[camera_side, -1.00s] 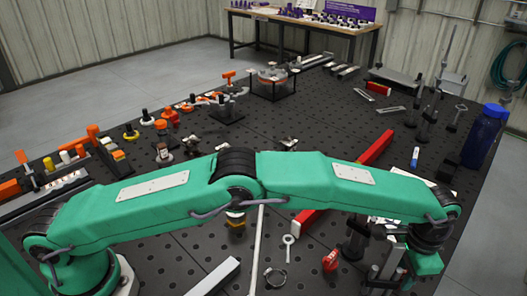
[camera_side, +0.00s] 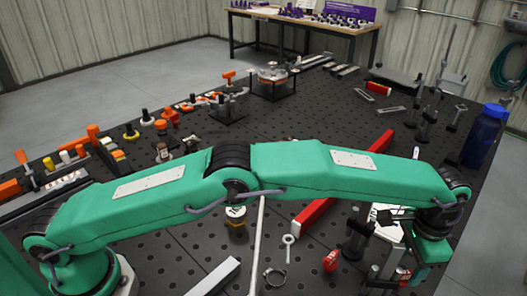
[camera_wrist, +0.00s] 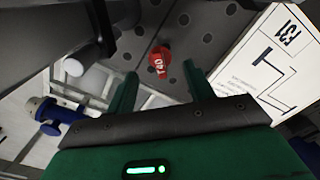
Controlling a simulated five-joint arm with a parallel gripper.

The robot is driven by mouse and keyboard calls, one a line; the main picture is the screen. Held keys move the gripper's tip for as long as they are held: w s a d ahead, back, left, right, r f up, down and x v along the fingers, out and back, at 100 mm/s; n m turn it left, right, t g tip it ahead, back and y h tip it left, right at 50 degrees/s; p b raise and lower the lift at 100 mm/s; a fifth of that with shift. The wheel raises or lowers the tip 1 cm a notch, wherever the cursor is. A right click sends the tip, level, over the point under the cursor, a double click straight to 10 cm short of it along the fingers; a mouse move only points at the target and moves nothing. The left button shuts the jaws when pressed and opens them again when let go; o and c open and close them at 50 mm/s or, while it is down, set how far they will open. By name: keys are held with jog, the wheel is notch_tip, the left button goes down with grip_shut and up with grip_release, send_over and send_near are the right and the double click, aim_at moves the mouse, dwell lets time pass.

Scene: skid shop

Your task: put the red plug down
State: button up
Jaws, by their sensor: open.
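A red plug (camera_wrist: 160,62) with white marking lies beyond and between my fingertips in the wrist view, with dark table around it. My gripper (camera_wrist: 160,72) is open, its two green fingers apart, and nothing is clamped between them. In the side view my gripper hangs at the lower right, its fingers partly hidden. A small red piece (camera_side: 405,275) shows below it among metal posts, and another red tagged piece (camera_side: 330,261) lies on the table to the left. I cannot tell from the side view which one the wrist view shows.
Dark metal posts (camera_side: 355,240) stand close to the left of my gripper. A white printed card (camera_wrist: 283,62) is at the right in the wrist view. A long red bar (camera_side: 315,213) lies behind the arm, and a blue bottle (camera_side: 484,137) stands at the right edge.

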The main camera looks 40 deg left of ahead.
aim_at(404, 272)
notch_tip(404, 272, up, 8)
jog(key=shift+r, duration=0.15)
dwell(0.3)
dwell(0.5)
jog(key=w+a+r+n+t, duration=0.1)
jog(key=w+a+r+n, duration=0.1)
jog(key=a+r, duration=1.1)
jog(key=s+a+r+n+t+h, duration=0.1)
jog(key=s+a+r, duration=0.15)
jog(key=a, duration=0.45)
jog(key=s+a+r+n+t, duration=0.1)
jog(key=s+a+r, duration=0.15)
jog(key=a, duration=0.45)
jog(key=s+a+f+n+t, duration=0.1)
jog(key=s+a+n, duration=0.2)
jog(key=s+a, duration=0.85)
jog(key=s+a+f+n, duration=0.1)
jog(key=s+a+f, duration=0.2)
jog(key=s, duration=0.2)
jog(key=s+a+f+n+t+y, duration=0.1)
jog(key=s+a+f, duration=0.2)
jog(key=s, duration=0.3)
jog(key=shift+f+t, duration=0.3)
jog(key=shift+f, duration=0.4)
